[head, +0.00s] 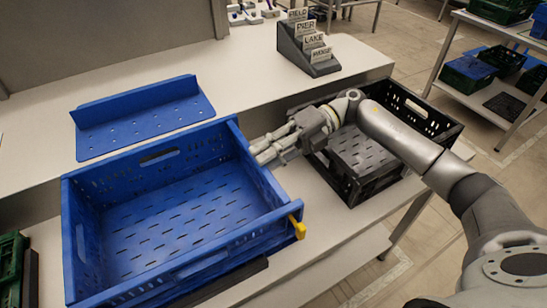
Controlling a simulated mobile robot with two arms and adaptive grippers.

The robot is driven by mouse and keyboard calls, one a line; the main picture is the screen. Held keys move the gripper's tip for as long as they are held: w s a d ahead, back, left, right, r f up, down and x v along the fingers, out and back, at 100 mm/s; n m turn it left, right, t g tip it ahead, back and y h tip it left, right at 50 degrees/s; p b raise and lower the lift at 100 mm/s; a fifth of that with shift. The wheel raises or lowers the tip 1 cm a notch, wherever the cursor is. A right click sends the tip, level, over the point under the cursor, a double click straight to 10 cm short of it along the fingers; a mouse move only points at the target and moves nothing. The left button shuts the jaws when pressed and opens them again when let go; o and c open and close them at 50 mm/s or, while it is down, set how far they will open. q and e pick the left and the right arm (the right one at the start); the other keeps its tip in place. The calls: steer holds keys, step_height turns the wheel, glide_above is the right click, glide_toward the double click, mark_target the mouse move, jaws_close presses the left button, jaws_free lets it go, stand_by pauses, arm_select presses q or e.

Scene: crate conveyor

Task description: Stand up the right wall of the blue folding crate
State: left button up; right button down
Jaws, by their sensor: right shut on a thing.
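The blue folding crate (66,225) stands on the lower bench at left centre. Its back, left and front walls are up, and its slotted floor is bare. Its right wall (268,187) also looks raised; whether it is fully upright is hard to tell. A yellow piece (298,228) sits at the front right corner. My right gripper (259,154) comes in from the right and is shut on the right wall near its rear half; its fingertips are partly hidden at the rim. My left gripper is not in view.
A black crate (351,192) stands just right of the blue one, under my right arm. A blue perforated panel (140,118) lies on the raised ledge behind. A dark card holder (305,58) stands at the ledge's right. A green crate (12,262) is at the left edge.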

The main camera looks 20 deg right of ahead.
steer(key=shift+d+f, duration=0.45)
steer(key=shift+d, duration=0.05)
steer(key=shift+f, duration=0.1)
steer(key=c, duration=1.3)
jaws_free()
steer(key=shift+d, duration=0.1)
steer(key=v, duration=1.2)
steer(key=shift+d, duration=0.1)
